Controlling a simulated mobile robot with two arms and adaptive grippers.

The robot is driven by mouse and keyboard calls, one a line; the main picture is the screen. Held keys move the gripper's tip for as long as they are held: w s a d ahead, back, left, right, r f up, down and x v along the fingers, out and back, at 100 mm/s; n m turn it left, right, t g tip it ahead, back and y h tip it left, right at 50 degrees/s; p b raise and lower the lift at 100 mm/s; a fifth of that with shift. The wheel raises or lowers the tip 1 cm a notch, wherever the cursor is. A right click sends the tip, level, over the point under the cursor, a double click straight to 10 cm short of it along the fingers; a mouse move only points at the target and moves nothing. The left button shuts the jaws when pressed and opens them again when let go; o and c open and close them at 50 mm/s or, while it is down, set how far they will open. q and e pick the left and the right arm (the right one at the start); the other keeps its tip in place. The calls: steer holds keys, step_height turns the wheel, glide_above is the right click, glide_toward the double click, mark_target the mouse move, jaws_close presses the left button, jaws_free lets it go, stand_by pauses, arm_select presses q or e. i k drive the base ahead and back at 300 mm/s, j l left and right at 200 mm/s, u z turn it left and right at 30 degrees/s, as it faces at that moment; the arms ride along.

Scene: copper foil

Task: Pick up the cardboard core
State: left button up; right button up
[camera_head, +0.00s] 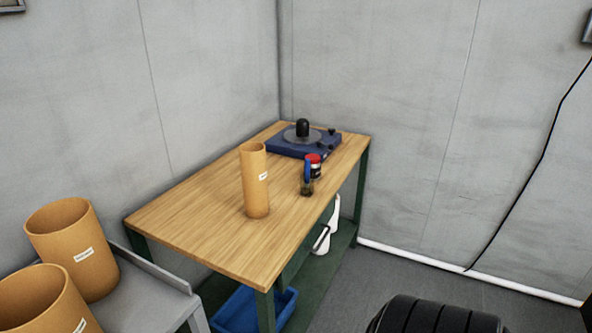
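A tall, narrow cardboard core (254,185) stands upright near the middle of the wooden table (190,225). It is an open-topped brown tube with a small white label on its side. Two wider brown tubes with white labels stand on a grey surface at the lower left: one farther back (70,245) and one nearer (35,310), cut off by the picture edge. Neither of my grippers shows in the head view.
A dark blue device with a round plate (303,140) sits at the table's far end. A blue bin (245,310) is below. The table's near part is clear.

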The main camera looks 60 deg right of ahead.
mark_target(253, 154)
steer(key=z, duration=1.5)
